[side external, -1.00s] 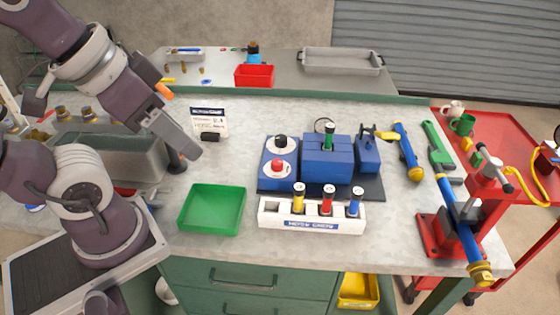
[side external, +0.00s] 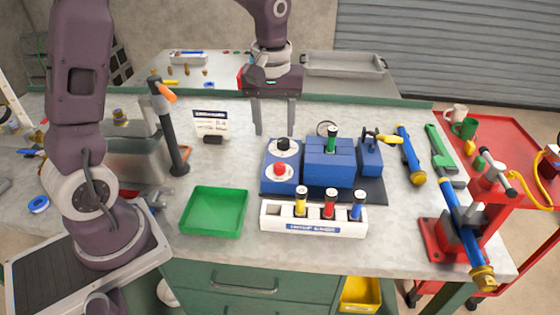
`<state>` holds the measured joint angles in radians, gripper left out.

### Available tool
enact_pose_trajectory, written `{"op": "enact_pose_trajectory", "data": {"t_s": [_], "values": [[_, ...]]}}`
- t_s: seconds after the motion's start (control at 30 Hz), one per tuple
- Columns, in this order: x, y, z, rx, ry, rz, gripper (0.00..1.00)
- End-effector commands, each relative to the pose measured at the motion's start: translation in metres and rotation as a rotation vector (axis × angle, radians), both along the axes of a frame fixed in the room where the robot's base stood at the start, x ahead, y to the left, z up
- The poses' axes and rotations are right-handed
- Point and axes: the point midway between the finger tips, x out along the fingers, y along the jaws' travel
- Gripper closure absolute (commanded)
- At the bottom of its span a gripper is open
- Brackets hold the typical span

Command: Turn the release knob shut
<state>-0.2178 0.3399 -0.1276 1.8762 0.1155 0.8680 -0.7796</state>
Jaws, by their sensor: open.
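A blue unit on a dark base plate stands mid-bench. Its left block (side external: 269,173) carries a black knob (side external: 283,145) at the back and a red knob (side external: 279,169) in front, each on a white dial. A separate blue block (side external: 370,160) at its right has a yellow handle (side external: 385,138). I cannot tell for sure which of these is the release knob. My gripper (side external: 275,131) is open and empty, fingers pointing down. In the picture its fingertips are just above and behind the black knob, with no clear contact.
A green-topped plug (side external: 331,140) stands in the middle blue block (side external: 328,172). A red vise (side external: 440,240) stands right.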

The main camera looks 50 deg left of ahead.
Motion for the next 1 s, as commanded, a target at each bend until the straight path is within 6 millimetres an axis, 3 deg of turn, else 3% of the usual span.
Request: {"op": "enact_pose_trajectory", "data": {"t_s": [0.03,0.1,0.53,0.7,0.9,1.0], "values": [[0.012,0.005,-0.021,-0.015,0.034,0.059,0.50],[0.023,0.010,-0.041,-0.026,0.060,0.125,0.50],[0.027,0.014,-0.115,-0.036,0.084,0.178,0.50],[0.028,0.015,-0.128,-0.036,0.081,0.178,0.50],[0.028,0.015,-0.129,-0.035,0.080,0.177,0.50],[0.028,0.015,-0.128,-0.035,0.080,0.177,0.68]]}}
